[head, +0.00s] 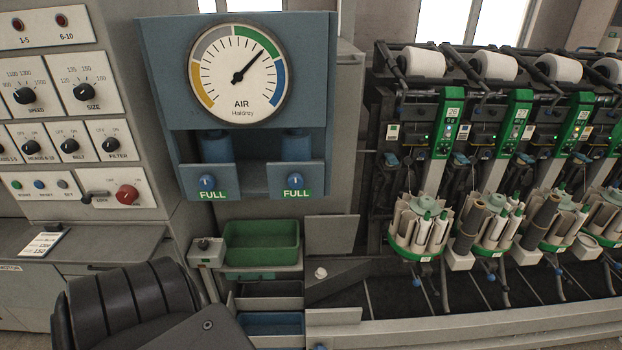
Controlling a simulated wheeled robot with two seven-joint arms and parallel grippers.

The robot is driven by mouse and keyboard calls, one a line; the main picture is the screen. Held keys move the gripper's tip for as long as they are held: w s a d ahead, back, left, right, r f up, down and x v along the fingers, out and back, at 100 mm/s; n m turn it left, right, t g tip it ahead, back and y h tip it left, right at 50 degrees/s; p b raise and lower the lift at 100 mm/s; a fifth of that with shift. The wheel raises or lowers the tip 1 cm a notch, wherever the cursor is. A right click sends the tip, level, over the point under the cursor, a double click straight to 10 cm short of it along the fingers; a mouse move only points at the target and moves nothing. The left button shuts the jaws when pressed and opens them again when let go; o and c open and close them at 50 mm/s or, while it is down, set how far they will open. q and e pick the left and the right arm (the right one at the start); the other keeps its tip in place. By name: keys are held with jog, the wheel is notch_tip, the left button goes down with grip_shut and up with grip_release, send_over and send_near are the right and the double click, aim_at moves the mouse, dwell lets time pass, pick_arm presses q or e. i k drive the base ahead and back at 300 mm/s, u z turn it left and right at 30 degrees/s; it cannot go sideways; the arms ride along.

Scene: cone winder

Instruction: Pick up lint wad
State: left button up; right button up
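A small whitish lump that looks like the lint wad (320,272) sits low in the middle of the head view. It lies on a dark surface, just right of the green bin and at the left end of the winder. It is too small to make out its texture. Dark links of my own arm fill the lower left corner. Neither of my grippers shows in the view, and nothing is seen touching the lump.
A green bin (261,262) stands left of the lump, with a blue bin (270,324) below it. A grey panel (332,235) rises just behind the lump. The winder's pale front rail (450,328) runs to the right. The control cabinet (62,110) is at the left.

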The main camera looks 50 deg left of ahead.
aim_at(321, 273)
jog(key=u, duration=0.65)
jog(key=i, duration=1)
jog(key=u, duration=1.5)
jog(key=i, duration=0.4)
jog(key=u, duration=0.4)
